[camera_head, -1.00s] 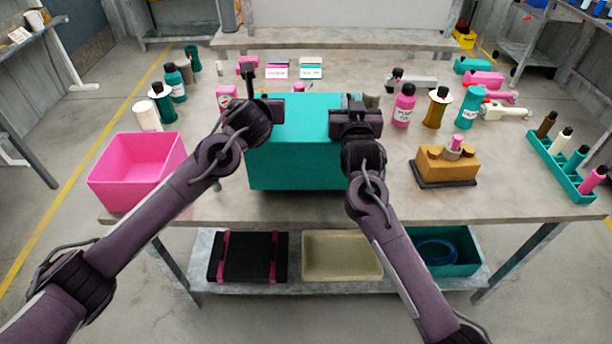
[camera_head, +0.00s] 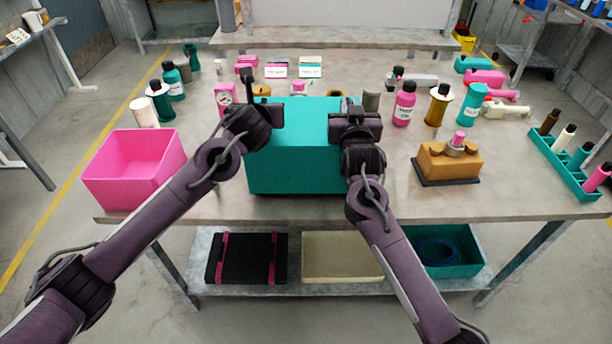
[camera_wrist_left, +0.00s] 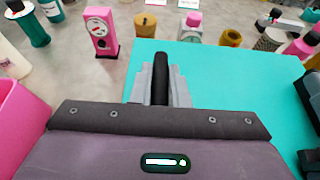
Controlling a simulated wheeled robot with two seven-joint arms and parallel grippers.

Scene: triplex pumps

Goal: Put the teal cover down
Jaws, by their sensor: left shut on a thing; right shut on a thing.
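The teal cover (camera_head: 295,165) is a large box shape at the middle front of the table, upright and level. Its top also shows in the left wrist view (camera_wrist_left: 230,85). My left gripper (camera_head: 268,110) is at its left side, shut on a black upright handle (camera_wrist_left: 161,78) of the cover. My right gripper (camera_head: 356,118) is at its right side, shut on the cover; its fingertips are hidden. The cover's bottom edge is close to the tabletop near the front edge; I cannot tell whether it touches.
A pink bin (camera_head: 133,170) stands left of the cover, an orange pump block (camera_head: 447,163) on a dark base to the right. Behind are a pink gauge (camera_head: 226,98) and several bottles. Bare tabletop (camera_head: 398,180) lies between cover and pump block.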

